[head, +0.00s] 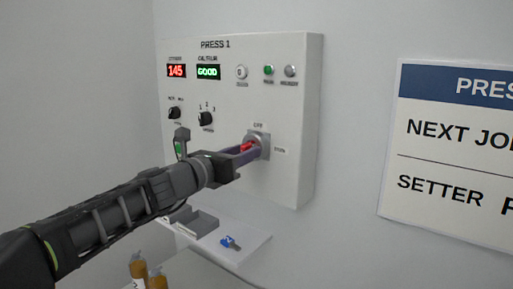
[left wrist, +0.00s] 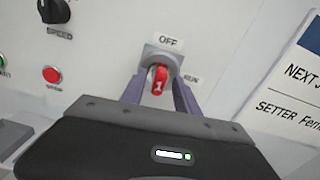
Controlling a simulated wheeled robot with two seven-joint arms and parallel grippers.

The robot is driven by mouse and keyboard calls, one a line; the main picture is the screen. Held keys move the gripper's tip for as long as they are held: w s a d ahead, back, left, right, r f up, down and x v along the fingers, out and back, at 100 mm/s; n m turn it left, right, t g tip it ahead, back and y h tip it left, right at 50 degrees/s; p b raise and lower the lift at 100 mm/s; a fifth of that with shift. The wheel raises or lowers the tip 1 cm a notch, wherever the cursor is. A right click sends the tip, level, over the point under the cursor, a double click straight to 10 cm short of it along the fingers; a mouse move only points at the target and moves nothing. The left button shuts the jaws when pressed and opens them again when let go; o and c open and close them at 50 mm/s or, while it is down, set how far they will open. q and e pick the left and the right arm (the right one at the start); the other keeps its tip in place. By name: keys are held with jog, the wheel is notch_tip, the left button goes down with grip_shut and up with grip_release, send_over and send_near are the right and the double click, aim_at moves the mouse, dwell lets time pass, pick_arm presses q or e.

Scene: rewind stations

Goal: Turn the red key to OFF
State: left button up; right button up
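The red key (head: 248,146) sits in a grey square key switch (head: 262,142) low on the right of the PRESS 1 panel (head: 236,110). In the left wrist view the red key (left wrist: 159,79), marked 1, stands roughly upright below the OFF label (left wrist: 168,41), with the RUN label (left wrist: 191,79) to its right. My left gripper (left wrist: 159,95) has its two purple fingers on either side of the key; I see gaps between them and the key. In the head view the left gripper (head: 243,152) partly covers the key. My right gripper is in neither view.
The panel carries dark knobs (head: 206,119), lamps, a red 145 display (head: 176,71) and a green GOOD display (head: 208,72). Below is a white shelf (head: 252,243) with a grey tray (head: 197,222) and a blue key (head: 230,243). A sign (head: 450,160) hangs at right.

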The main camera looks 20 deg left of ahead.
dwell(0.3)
pick_arm(q)
jog(key=v, duration=0.8)
jog(key=shift+b, duration=0.4)
